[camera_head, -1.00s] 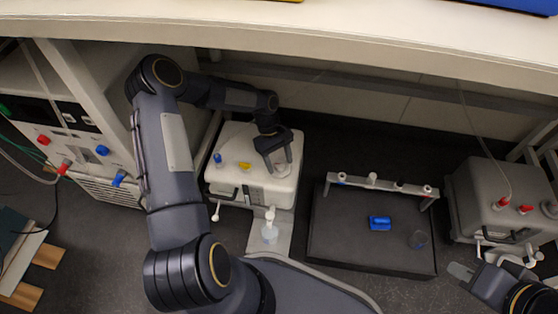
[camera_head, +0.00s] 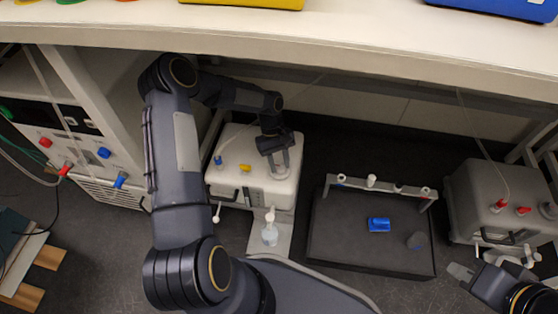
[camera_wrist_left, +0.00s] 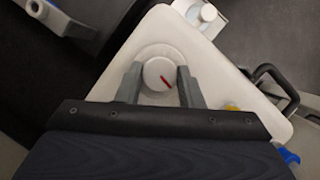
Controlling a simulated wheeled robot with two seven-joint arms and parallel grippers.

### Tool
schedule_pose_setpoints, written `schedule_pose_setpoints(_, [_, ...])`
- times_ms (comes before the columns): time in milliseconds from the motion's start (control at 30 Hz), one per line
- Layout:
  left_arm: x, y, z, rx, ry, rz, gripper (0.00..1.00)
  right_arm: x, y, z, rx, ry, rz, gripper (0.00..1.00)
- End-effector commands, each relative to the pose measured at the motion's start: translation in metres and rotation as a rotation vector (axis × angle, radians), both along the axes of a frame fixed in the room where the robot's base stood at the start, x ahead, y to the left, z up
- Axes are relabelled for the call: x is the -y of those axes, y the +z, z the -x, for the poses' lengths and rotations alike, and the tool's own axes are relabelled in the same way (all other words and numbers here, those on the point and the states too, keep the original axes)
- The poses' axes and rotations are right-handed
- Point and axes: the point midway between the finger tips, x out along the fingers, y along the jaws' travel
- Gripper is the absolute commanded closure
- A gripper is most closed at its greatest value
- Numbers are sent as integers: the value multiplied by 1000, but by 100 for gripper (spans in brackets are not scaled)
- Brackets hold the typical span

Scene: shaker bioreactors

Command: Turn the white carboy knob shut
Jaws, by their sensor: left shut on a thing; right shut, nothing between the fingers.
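The white carboy (camera_head: 228,190) stands on the floor below the bench, left of centre in the head view. Its white round knob (camera_wrist_left: 158,72) with a red line mark shows in the left wrist view; the line slants from upper left to lower right. My left gripper (camera_head: 281,170) is over the carboy's top right, with its two fingers on either side of the knob, shut on it. In the head view the gripper mostly hides the knob. My right gripper (camera_head: 460,273) is shut and empty at the lower right, in front of the grey carboy (camera_head: 488,185).
Yellow (camera_head: 245,168) and blue (camera_head: 218,160) caps stand on the white carboy's top. A dark shaker platform (camera_head: 340,245) with a blue piece (camera_head: 379,225) lies to the right. The bench edge (camera_head: 330,45) overhangs behind.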

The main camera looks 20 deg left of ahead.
Motion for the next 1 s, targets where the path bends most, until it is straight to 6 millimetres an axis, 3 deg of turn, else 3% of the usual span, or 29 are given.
schedule_pose_setpoints(1000, [6, 1, -3, 0, -962, -2, 89, 0, 25, 0, 0, 0, 0, 100])
